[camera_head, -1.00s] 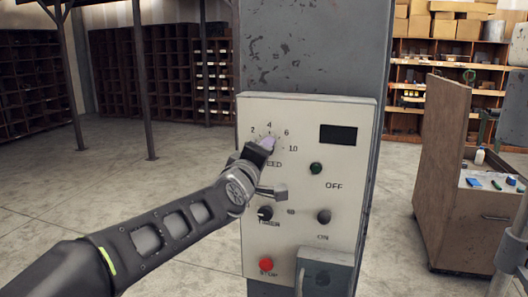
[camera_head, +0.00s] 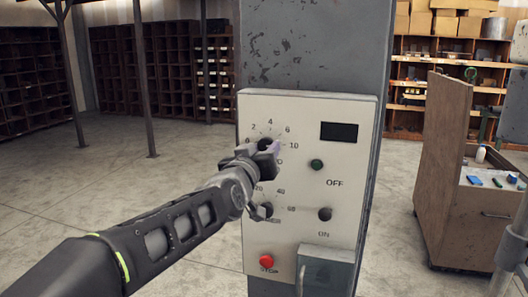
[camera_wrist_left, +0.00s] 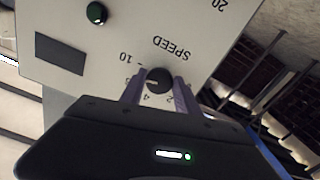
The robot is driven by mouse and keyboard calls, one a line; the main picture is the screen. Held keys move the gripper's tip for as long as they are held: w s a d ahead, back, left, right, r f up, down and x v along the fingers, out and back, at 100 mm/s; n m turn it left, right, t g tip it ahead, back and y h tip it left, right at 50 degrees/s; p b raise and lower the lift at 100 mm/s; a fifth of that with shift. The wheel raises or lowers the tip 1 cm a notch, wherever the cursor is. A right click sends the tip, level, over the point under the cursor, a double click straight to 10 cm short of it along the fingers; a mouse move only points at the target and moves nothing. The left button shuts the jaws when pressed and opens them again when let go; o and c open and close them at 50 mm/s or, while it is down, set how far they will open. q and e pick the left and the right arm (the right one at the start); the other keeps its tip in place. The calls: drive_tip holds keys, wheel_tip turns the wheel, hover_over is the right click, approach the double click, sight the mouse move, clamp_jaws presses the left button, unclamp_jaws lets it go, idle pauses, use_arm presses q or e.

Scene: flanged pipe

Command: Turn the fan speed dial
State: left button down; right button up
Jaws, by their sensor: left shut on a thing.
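The fan speed dial (camera_head: 265,144) is a dark round knob in the upper left of the pale control panel, inside a printed scale up to 10. In the left wrist view the dial (camera_wrist_left: 158,80) sits between both finger tips, and the word SPEED shows beyond it, inverted. A pale mark shows on its face. My left gripper (camera_head: 261,149) is shut on the dial, its fingers on either side; it also shows in the left wrist view (camera_wrist_left: 158,90). Part of the printed scale is hidden by the gripper. My right gripper is not in view.
The panel (camera_head: 300,240) has a dark display (camera_head: 339,132), a green button (camera_head: 316,165), a lower left knob (camera_head: 266,210), an ON knob (camera_head: 325,214) and a red STOP button (camera_head: 266,261). A grey box (camera_head: 326,270) juts out below. A wooden cabinet (camera_head: 440,180) stands at right.

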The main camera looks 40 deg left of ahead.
use_arm(q)
drive_tip(key=shift+f+m, duration=0.2)
drive_tip(key=shift+m, duration=1)
drive_tip(key=c, duration=0.9)
unclamp_jaws()
drive_tip(key=shift+r, duration=0.15)
drive_tip(key=shift+s+d+b, duration=0.1)
drive_tip(key=shift+s+b, duration=0.35)
drive_tip(key=shift+b, duration=0.05)
drive_tip(key=b+v, duration=0.2)
drive_tip(key=v, duration=0.5)
